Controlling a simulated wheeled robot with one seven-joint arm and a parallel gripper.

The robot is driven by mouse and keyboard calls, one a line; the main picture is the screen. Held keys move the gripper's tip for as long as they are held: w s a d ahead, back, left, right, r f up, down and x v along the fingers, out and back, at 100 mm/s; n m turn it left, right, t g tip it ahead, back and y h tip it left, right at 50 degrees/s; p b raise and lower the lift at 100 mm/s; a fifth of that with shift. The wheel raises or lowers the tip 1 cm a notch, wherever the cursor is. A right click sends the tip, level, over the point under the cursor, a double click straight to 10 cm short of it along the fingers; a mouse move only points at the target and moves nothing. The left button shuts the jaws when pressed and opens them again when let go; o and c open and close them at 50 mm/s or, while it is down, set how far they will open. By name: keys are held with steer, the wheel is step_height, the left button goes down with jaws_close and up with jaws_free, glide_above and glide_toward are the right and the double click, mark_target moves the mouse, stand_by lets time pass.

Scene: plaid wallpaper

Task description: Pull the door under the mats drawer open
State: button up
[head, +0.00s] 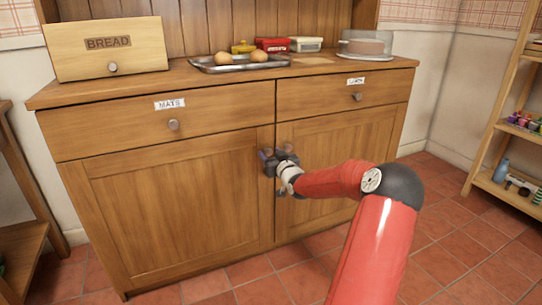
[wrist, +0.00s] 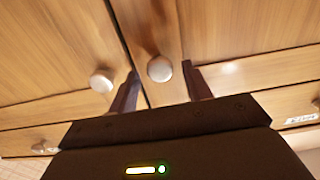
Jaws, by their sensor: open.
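The mats drawer (head: 110,137), with its white label (head: 170,103) and round knob (head: 173,125), is shut on the left of the wooden cabinet. The door under it (head: 175,215) is shut, flush with the door beside it. My gripper (head: 277,155) is at the upper inner corner of that door and hides its knob in the head view. In the wrist view, which looks upside down, the door's knob (wrist: 160,68) shows between the two open fingers (wrist: 161,84). I cannot tell whether either finger touches it.
The right door (head: 345,180) has its own knob (wrist: 102,80), just outside one finger. A bread box (head: 108,65), a metal tray (head: 225,67) and a covered dish (head: 365,45) stand on top. Tiled floor in front is clear. A shelf (head: 505,170) stands at right.

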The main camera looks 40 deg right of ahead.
jaws_close()
stand_by(0.4)
